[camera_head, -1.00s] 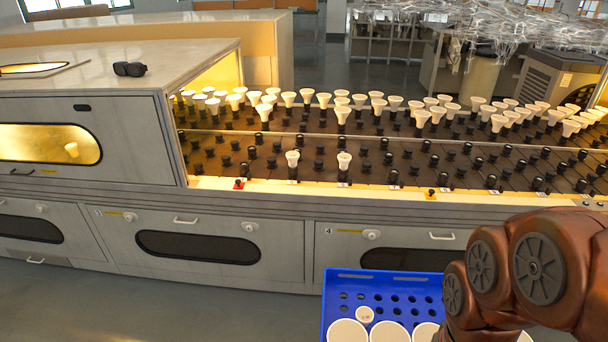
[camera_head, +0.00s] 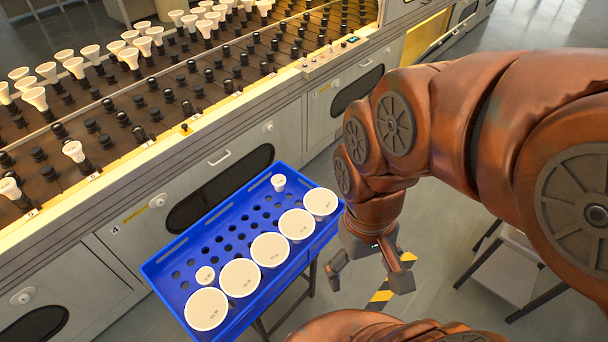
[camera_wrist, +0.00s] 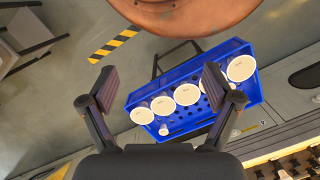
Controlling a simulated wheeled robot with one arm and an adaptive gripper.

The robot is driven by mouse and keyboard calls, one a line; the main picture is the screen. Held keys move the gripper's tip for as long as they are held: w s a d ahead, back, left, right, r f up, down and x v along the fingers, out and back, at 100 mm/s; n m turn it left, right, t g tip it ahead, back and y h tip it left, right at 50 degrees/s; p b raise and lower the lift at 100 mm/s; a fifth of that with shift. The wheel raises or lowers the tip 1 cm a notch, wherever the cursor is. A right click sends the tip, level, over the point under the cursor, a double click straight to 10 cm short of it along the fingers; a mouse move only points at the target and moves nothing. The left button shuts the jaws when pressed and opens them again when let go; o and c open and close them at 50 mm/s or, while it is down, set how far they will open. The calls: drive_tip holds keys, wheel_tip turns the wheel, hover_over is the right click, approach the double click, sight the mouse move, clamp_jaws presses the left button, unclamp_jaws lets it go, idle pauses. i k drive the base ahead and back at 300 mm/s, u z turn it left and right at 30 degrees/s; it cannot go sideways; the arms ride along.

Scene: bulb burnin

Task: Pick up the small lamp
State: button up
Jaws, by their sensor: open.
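Two small white lamps are in the blue tray (camera_head: 168,268). One small lamp (camera_head: 278,182) stands at the tray's far right corner, and it also shows in the wrist view (camera_wrist: 164,130). The other small lamp (camera_head: 205,274) sits near the left end, its round face up. A row of several larger round lamps (camera_head: 270,250) lies along the near side. My gripper (camera_head: 368,272) is open and empty, to the right of the tray and apart from it. In the wrist view its fingers (camera_wrist: 160,87) are spread, with the tray beyond them.
The long burn-in bench (camera_head: 215,125) runs behind the tray, with several lamps in sockets, two small ones (camera_head: 74,151) near its front edge. A grey stand (camera_head: 505,270) is at the right. Floor with yellow-black tape (camera_head: 380,296) lies below my gripper.

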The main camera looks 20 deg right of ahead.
sight(279, 181)
drive_tip(key=u, duration=0.75)
drive_tip(key=i, duration=0.4)
drive_tip(key=u, duration=0.45)
